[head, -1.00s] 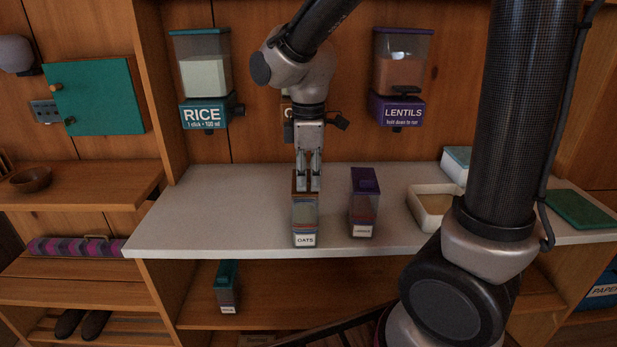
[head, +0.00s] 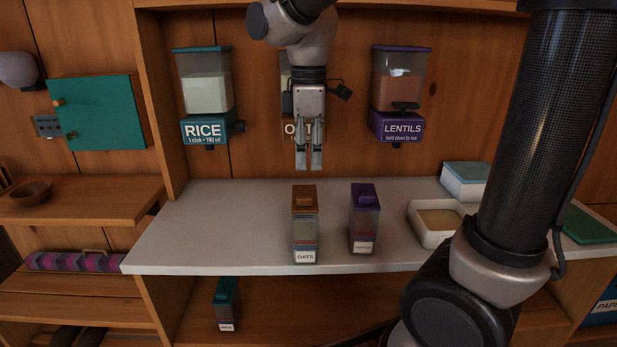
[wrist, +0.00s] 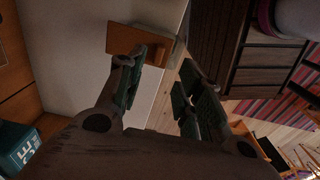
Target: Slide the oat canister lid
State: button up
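The oat canister (head: 304,230) stands upright on the pale counter (head: 225,230), near its front edge. It is clear with a label reading OATS, and its brown lid (head: 305,196) with a raised grip covers its top. My gripper (head: 309,166) hangs above and behind the lid, pointing down, apart from it and empty. In the wrist view the two fingers (wrist: 160,88) are spread with a gap between them. The brown lid with its grip (wrist: 138,42) shows there beyond the fingertips.
A purple-lidded canister (head: 364,220) stands close to the right of the oats. A cream tray (head: 425,230) is further right. Rice (head: 205,128) and lentil (head: 398,127) dispensers hang on the back wall. The counter left of the oats is clear.

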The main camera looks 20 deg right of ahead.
aim_at(308, 197)
notch_tip(308, 197, up, 2)
jog(key=shift+r, duration=0.25)
notch_tip(308, 197, down, 12)
jog(key=shift+f, duration=0.1)
dwell(0.5)
grip_shut()
